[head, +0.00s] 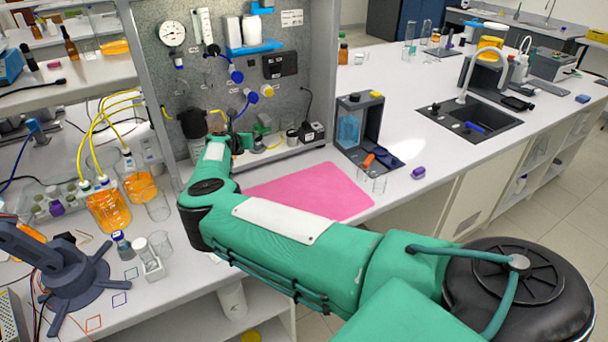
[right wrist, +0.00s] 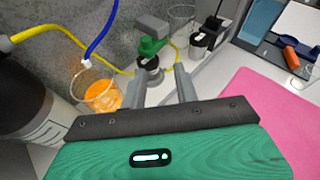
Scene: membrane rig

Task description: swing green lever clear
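The green lever (right wrist: 152,46) sits on top of a small dark valve body (right wrist: 149,68) in the right wrist view, with a grey block just behind it. In the head view a small green part at the foot of the rig panel (head: 262,124) appears to be the same lever. My right gripper (right wrist: 160,82) is open and empty. Its two grey fingers are apart and point at the valve, with the lever beyond the tips; I cannot tell whether they touch the valve. In the head view my green right arm hides much of that gripper. My left gripper is not in view.
A beaker of orange liquid (right wrist: 98,92) with a blue tube stands close left of the fingers. A yellow tube (right wrist: 50,27) runs behind.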

